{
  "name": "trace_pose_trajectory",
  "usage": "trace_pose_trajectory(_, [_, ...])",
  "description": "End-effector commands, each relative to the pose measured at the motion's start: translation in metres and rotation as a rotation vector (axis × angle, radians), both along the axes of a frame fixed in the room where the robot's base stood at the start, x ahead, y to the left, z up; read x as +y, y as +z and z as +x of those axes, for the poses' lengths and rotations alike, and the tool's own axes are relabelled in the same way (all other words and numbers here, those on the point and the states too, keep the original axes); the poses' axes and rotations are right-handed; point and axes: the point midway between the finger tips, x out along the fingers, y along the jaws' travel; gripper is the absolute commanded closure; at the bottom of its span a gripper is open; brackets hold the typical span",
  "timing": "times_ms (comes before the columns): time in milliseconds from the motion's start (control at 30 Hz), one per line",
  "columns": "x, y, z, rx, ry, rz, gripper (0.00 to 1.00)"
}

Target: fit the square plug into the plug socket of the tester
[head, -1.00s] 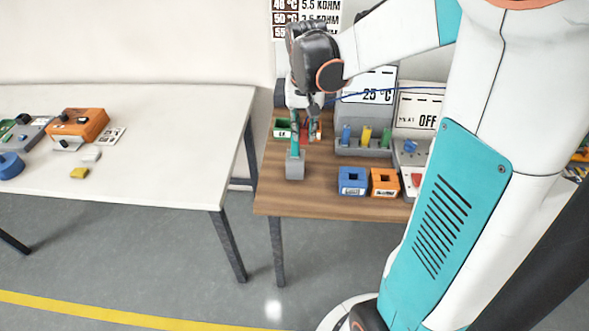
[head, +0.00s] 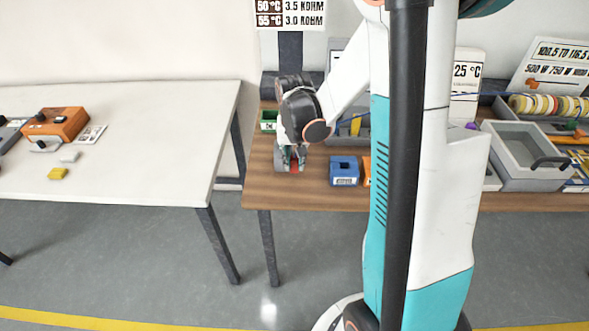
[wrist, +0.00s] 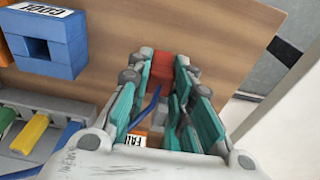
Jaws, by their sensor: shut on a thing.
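My gripper (head: 292,162) is low over the left front part of the wooden table. It is shut on a red block (wrist: 163,62), seen between its fingertips in the wrist view. The red block also shows in the head view (head: 294,168), partly hidden by the grey fingertips. I cannot tell whether it is the square plug, or whether it touches the table. A blue block (head: 344,174) with a square hole stands to the right of my gripper. It shows in the wrist view (wrist: 60,50) with a COOL label. I cannot make out the tester's plug socket; my body hides part of the table.
An orange block (head: 367,172) is half hidden beside the blue block. A green bin (head: 268,121) stands behind. A rack holds yellow (wrist: 32,134) and other coloured pieces. A grey tray (head: 530,160) is at right. A white table (head: 130,125) stands left across a gap.

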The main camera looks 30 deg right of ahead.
Motion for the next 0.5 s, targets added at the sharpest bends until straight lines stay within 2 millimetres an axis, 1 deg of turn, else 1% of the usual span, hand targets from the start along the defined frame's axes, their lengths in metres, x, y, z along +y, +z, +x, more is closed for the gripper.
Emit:
trace_pose_trajectory(33, [0.0,-0.008,0.0,0.0,0.0,0.0,1.0])
trace_pose_trajectory(200, [0.0,-0.034,0.001,0.0,0.0,0.0,1.0])
trace_pose_trajectory(300, [0.0,-0.038,0.0,0.0,0.0,0.0,1.0])
trace_pose_trajectory(500, [0.0,-0.037,0.0,0.0,0.0,0.0,1.0])
